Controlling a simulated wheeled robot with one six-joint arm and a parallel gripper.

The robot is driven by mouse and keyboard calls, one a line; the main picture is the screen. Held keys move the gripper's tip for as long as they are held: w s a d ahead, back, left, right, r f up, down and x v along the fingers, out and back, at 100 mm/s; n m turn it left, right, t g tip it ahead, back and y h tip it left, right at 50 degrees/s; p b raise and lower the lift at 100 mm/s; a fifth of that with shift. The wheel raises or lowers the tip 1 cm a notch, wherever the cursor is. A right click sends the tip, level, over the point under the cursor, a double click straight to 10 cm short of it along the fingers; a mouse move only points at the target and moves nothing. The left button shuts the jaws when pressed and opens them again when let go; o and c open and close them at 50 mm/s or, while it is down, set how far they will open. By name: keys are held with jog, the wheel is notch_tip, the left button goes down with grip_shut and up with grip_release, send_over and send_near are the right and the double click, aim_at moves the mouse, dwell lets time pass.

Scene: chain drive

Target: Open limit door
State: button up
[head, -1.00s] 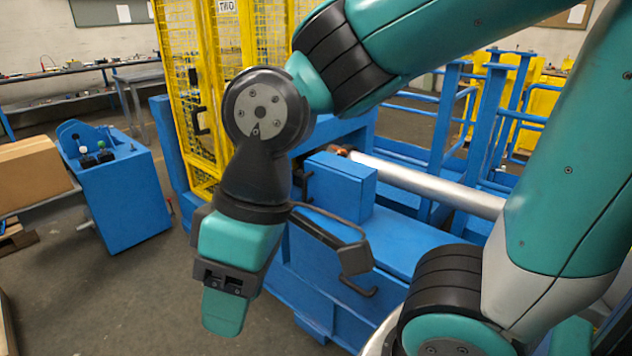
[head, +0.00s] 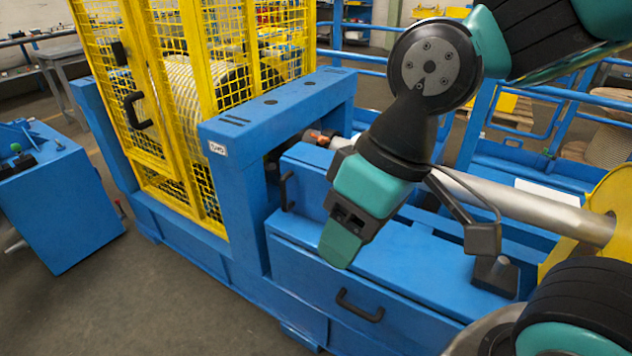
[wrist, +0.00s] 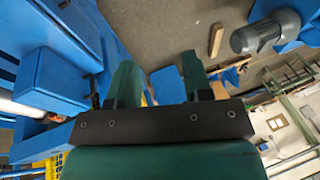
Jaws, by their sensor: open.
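No door in view carries a readable "limit" label, so I cannot tell which one is meant. A yellow mesh door (head: 150,135) with a black handle (head: 136,110) stands at the left of the blue machine and looks shut. A blue box (head: 310,178) on the machine has an upright black handle (head: 286,190). A blue front panel (head: 320,278) below has another black handle (head: 360,305). In the wrist view my gripper (wrist: 160,75) is open and empty.
A steel shaft (head: 520,205) runs right from the blue box. A blue post (head: 240,205) with a small white label stands between cage and box. A blue control console (head: 60,205) is at the left. The floor (head: 175,300) in front is clear.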

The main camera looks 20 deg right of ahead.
jog(key=w+d+f+m+t+h+b, duration=0.3)
jog(key=w+d+f+m+t+b, duration=0.1)
jog(key=w+f+b, duration=0.4)
jog(key=w+d+f+m+t+h+b, duration=0.35)
jog(key=w+d+f+b, duration=0.2)
jog(key=w+f, duration=0.35)
jog(key=w+d+f+m+t+h+b, duration=0.2)
jog(key=w+d+f+m+t+b, duration=0.2)
jog(key=w+f+b, duration=0.4)
jog(key=n+t+y+p, duration=0.3)
jog(key=n+t+y, duration=0.2)
jog(key=n+t, duration=0.1)
send_near(284, 194)
jog(key=shift+m, duration=0.25)
jog(key=shift+w+a+p, duration=0.2)
jog(key=shift+w+p, duration=5.3)
jog(key=shift+p, duration=0.5)
jog(key=shift+c, duration=0.3)
